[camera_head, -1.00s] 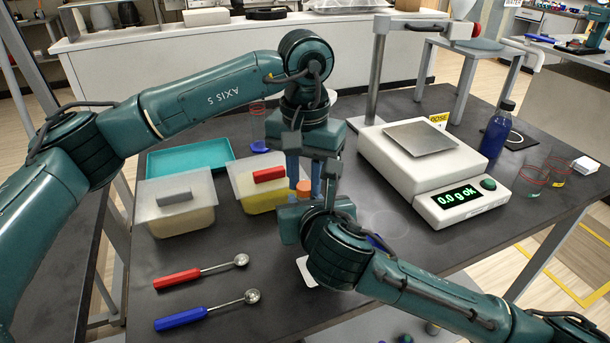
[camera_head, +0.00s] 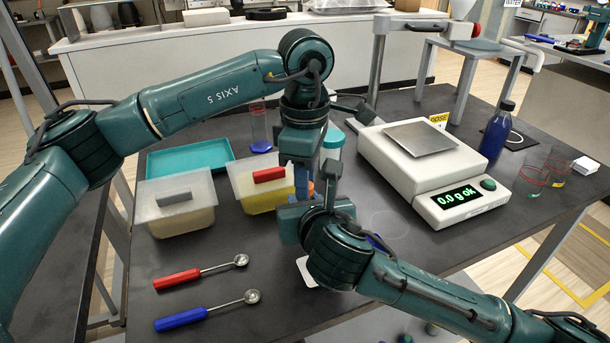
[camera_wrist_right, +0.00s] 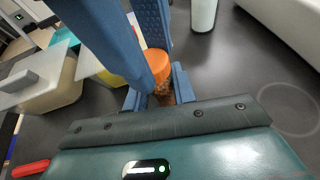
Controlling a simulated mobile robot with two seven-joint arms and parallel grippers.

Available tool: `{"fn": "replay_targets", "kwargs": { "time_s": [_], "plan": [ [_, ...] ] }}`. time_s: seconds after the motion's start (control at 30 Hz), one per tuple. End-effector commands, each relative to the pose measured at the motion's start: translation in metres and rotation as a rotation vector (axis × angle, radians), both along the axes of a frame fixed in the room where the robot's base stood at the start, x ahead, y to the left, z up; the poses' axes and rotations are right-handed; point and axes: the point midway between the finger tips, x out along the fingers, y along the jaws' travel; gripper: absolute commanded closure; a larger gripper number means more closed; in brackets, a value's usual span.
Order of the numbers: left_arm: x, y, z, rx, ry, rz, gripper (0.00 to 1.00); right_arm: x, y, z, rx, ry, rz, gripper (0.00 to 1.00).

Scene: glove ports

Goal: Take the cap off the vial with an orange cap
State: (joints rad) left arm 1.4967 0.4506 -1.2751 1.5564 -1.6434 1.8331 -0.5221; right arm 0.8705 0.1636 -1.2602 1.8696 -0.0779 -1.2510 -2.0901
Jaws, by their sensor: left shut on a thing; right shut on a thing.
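The vial's orange cap (camera_wrist_right: 155,63) shows in the right wrist view, with a short stretch of the brownish vial (camera_wrist_right: 165,92) below it. I cannot tell whether cap and vial are apart.
A balance (camera_head: 420,165) stands to the right, a blue bottle (camera_head: 496,130) beyond it. Two lidded tubs (camera_head: 178,205) (camera_head: 250,190) and a teal tray (camera_head: 190,157) are at left. Red (camera_head: 178,279) and blue (camera_head: 182,318) spoons lie in front. A teal-lidded jar (camera_head: 333,142) stands close behind my left gripper.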

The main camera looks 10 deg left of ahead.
Motion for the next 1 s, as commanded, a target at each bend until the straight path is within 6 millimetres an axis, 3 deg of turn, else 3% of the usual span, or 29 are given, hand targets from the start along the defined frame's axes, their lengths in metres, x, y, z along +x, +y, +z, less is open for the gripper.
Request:
{"fn": "replay_targets", "kwargs": {
  "time_s": [0.37, 0.4, 0.63, 1.0],
  "plan": [
    [-0.0001, 0.0004, 0.0001, 0.002, 0.001, 0.057, 1.0, 0.0007, -0.0009, -0.0005, -0.001, 0.0, -0.003, 1.0],
    [-0.0001, 0.0004, 0.0001, 0.002, 0.001, 0.056, 0.73, 0.0007, -0.0009, -0.0005, -0.001, 0.0, -0.003, 1.0],
    [-0.0001, 0.0002, 0.0001, 0.001, 0.0, 0.055, 0.54, 0.0006, -0.0007, -0.0005, -0.001, 0.0, -0.003, 1.0],
    [0.0005, -0.0001, 0.0082, 0.0, -0.002, 0.054, 0.54, 0.0002, -0.0004, -0.0004, -0.001, 0.001, -0.001, 1.0]
  ]
}}
